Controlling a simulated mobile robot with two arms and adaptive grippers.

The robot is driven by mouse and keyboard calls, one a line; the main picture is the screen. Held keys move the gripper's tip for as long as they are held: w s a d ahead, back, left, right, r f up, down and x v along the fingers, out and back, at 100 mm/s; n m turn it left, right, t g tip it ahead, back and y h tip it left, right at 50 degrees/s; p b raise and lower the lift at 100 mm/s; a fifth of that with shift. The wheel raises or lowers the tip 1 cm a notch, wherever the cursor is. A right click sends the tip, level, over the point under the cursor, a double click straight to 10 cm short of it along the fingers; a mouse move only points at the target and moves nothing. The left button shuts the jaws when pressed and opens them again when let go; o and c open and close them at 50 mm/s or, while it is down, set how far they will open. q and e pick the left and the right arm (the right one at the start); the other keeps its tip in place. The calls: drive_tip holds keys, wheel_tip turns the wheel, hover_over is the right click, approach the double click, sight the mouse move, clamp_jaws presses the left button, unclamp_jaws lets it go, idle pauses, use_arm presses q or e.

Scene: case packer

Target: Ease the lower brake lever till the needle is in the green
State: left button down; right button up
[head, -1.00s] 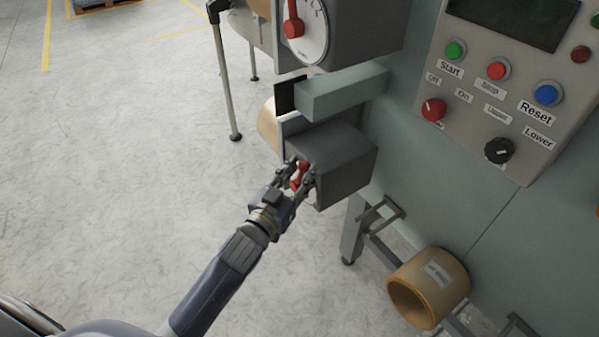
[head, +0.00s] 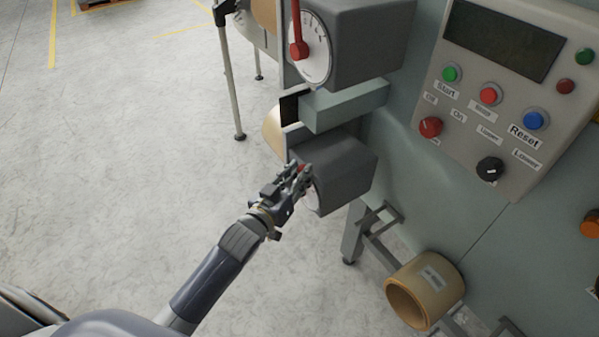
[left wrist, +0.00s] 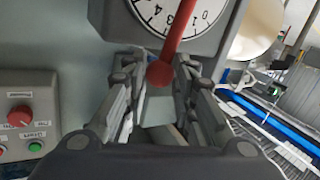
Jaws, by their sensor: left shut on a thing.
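The lower brake box (head: 345,170) is a dark grey block on the machine's side, with a white dial (head: 314,196) on its front. My left gripper (head: 301,173) is at this dial, shut on the red lower brake lever (head: 302,167). In the left wrist view the lever (left wrist: 172,38) runs from the dial (left wrist: 205,18) to a round red knob (left wrist: 160,74) between the fingers (left wrist: 158,82). Some dial digits show, but I cannot make out a needle or a green zone. The fingers and arm hide much of the lower dial in the head view. My right gripper is out of view.
Above is a second box with a dial (head: 313,62) and its own red lever (head: 297,30), with a grey-green bar (head: 345,105) between. A control panel (head: 505,115) is to the right. A tape roll (head: 425,290) hangs below. The floor at left is clear.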

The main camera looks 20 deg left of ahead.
use_arm(q)
drive_tip(key=c, duration=1.6)
unclamp_jaws()
drive_tip(key=v, duration=1.2)
drive_tip(key=shift+f, duration=0.1)
